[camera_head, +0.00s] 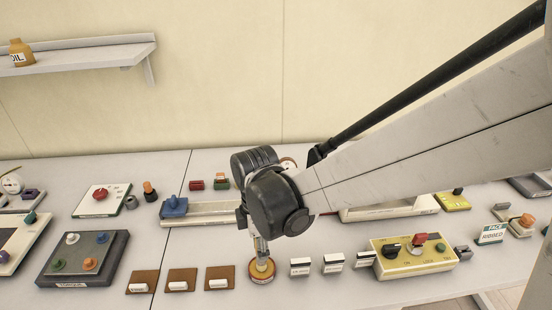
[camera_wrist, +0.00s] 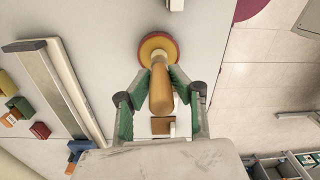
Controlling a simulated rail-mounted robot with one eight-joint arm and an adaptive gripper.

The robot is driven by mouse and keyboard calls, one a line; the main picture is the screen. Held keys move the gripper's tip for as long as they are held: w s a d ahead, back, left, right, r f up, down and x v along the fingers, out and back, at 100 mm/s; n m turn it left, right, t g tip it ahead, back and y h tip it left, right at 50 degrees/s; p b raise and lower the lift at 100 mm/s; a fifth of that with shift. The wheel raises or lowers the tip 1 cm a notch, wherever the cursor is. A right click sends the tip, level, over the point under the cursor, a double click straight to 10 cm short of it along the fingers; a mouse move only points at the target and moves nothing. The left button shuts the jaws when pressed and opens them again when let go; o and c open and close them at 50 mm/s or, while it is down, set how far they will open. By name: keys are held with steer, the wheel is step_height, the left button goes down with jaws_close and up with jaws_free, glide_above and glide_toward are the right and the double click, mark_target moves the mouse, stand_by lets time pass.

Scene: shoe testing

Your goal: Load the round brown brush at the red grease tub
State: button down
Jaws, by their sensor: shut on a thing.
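My gripper (camera_wrist: 160,82) is shut on the light wooden handle of the brush (camera_wrist: 161,95), green-lined fingers on either side. In the head view the gripper (camera_head: 261,240) points down at the table's front part, and the brush is mostly hidden under the wrist. At the far end of the handle is a round disc (camera_wrist: 158,42) with a red rim and a yellow-orange middle; it also shows in the head view (camera_head: 262,275), with a brownish rim. I cannot tell how much of it is brush head and how much is grease tub, nor whether they touch.
Several brown squares with white labels (camera_head: 181,273) lie left of the disc. White label cards (camera_head: 300,267) and a yellow control box (camera_head: 412,264) stand to its right. A dark panel with knobs (camera_head: 57,270) is at left. Small red (camera_head: 196,185) and green blocks sit behind.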

steer(key=shift+r+p, duration=2.05)
steer(key=shift+r, duration=1.45)
